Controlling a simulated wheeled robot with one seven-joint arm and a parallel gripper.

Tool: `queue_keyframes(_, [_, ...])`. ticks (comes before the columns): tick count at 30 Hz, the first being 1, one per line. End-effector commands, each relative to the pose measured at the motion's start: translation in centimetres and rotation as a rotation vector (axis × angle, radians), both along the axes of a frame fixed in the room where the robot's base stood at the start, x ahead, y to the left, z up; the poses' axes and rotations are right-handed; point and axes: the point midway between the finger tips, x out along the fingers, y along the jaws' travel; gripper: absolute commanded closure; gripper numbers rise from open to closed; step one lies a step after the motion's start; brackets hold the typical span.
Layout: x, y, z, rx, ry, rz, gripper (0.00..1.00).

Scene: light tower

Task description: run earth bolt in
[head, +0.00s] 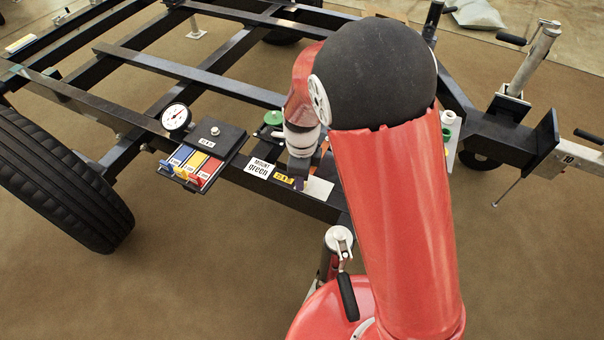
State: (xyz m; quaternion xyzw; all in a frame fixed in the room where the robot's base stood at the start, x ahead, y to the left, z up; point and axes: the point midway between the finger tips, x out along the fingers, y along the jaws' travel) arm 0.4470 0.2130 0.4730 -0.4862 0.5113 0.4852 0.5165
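My gripper (300,180) points down at the front rail of the black trailer frame (330,212), just left of a pale plate (319,188). My own red arm covers much of this area. The fingers are small and partly hidden, so I cannot tell whether they are open, shut or holding something. I cannot make out an earth bolt; the spot at the fingertips is too small to read. A yellow label (283,178) and a white "MOUNT green" label (258,167) lie on the rail left of the gripper.
A green-topped part (272,118) stands behind the labels. A tyre (60,180) is at the left. A hitch jack (535,58) stands at the right. The brown floor in front is mostly clear.

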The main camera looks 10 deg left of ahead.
Motion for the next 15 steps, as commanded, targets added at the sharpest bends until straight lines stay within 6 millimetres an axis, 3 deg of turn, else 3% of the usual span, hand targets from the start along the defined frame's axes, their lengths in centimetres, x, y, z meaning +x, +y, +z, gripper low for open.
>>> queue_keyframes(9, [-0.1, -0.1, 0.1, -0.003, 0.004, 0.0, 0.61])
queue_keyframes(15, [-0.1, 0.0, 2.8, -0.001, 0.001, 0.002, 0.61])
